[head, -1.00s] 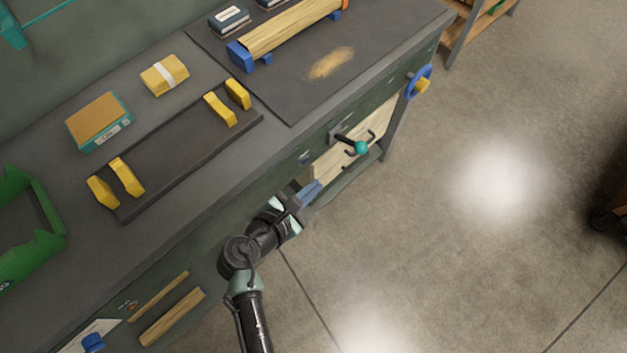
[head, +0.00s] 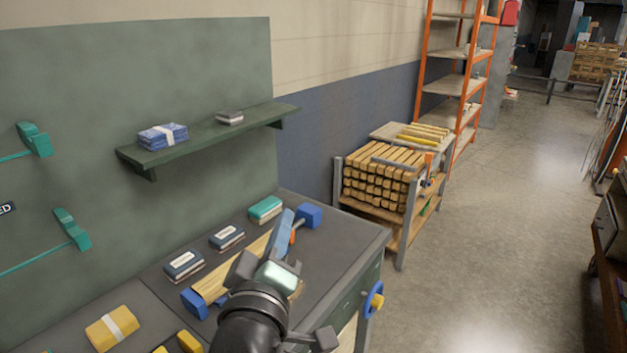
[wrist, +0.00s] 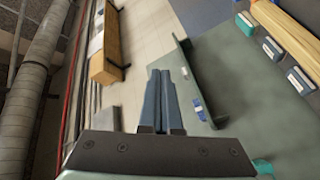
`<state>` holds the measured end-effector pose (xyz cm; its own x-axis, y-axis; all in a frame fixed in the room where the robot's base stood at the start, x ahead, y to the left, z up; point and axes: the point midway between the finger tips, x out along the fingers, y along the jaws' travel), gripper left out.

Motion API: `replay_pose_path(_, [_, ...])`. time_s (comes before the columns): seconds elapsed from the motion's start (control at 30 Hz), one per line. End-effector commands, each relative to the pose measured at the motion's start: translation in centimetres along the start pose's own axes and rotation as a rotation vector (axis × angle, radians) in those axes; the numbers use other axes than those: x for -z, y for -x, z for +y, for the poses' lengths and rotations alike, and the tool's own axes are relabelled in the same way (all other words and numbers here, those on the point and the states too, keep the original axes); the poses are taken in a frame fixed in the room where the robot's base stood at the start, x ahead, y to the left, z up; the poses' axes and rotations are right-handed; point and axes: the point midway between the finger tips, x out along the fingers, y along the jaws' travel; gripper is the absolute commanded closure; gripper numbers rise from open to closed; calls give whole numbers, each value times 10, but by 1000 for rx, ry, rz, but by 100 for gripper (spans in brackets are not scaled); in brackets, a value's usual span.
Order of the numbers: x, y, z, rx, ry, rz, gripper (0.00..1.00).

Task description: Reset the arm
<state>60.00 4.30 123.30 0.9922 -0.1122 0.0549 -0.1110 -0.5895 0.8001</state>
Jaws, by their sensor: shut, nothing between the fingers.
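My gripper (head: 283,235) is raised in front of the workbench in the head view, its blue fingers pointing up and away from me. In the wrist view my gripper (wrist: 160,75) shows its two fingers pressed together with nothing between them. Behind it in the head view, the wooden piece (head: 215,284) lies on the bench in a blue-ended clamp (head: 308,215). My gripper and arm hide part of that wood. The gripper appears clear of the bench, shelf and wall.
A green wall shelf (head: 205,140) holds a blue packet (head: 163,137). Labelled boxes (head: 184,265) and a yellow bundle (head: 112,328) lie on the bench (head: 345,235). A rack of wooden blanks (head: 385,180) stands beyond. The floor (head: 480,270) at right is open.

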Motion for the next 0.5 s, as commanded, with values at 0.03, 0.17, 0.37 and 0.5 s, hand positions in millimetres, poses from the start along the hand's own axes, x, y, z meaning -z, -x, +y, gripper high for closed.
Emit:
replay_pose_path(0.03, [19, 3, 39, -58, -116, 60, 100])
replay_pose_path(0.17, [62, 27, 126, -165, -413, 245, 100])
replay_pose_path(0.37, [111, 89, 231, -249, -757, 550, 100])
replay_pose_path(0.5, [128, 124, 268, -259, -883, 696, 100])
